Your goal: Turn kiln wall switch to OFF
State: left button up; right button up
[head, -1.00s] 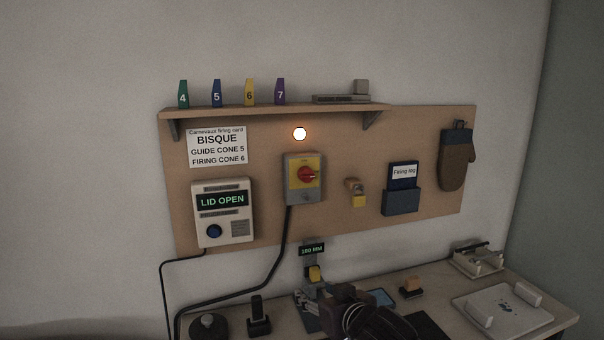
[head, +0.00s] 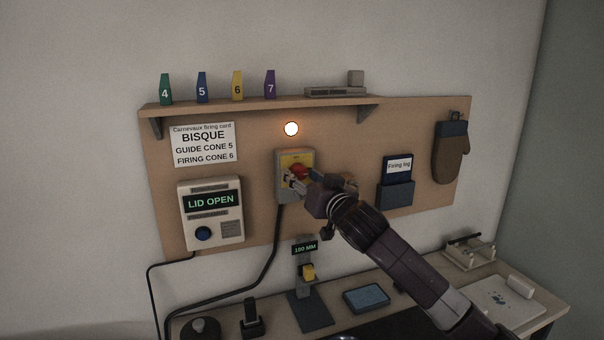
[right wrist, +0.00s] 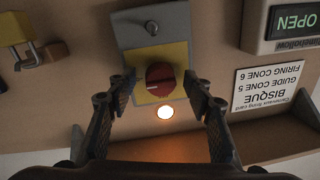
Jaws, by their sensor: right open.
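The kiln wall switch is a grey box with a yellow plate (head: 291,158) on the brown board, and it has a red rotary knob (head: 298,170). My right gripper (head: 293,179) is at the switch and partly covers it in the head view. In the right wrist view the red knob (right wrist: 160,77) lies between the two open fingers, with a gap on each side. I cannot read the knob's position labels. My left gripper is not in view.
A round lamp (head: 291,129) glows above the switch, under the shelf (head: 265,106). A brass padlock (right wrist: 23,58) hangs beside the switch. A control box (head: 212,213) reading LID OPEN is to its left, and a black cable runs down from the switch.

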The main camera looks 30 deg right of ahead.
jog(key=shift+w, duration=0.2)
jog(key=c, duration=1.2)
jog(key=shift+o, duration=0.2)
jog(key=shift+r+n+p, duration=0.15)
jog(key=shift+n+p, duration=1.4)
jog(key=shift+n, duration=0.15)
jog(key=n+p, duration=0.4)
jog(key=n, duration=0.1)
jog(key=shift+d+r+g, duration=0.1)
jog(key=shift+g, duration=0.3)
jog(key=n+p, duration=0.3)
jog(key=n, duration=0.1)
jog(key=shift+n, duration=0.3)
pick_arm(q)
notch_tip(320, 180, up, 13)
jog(key=p, duration=0.2)
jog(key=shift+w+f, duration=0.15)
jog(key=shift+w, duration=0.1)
pick_arm(e)
jog(key=n, duration=0.4)
jog(key=shift+h, duration=0.3)
pick_arm(q)
jog(key=shift+p, duration=0.3)
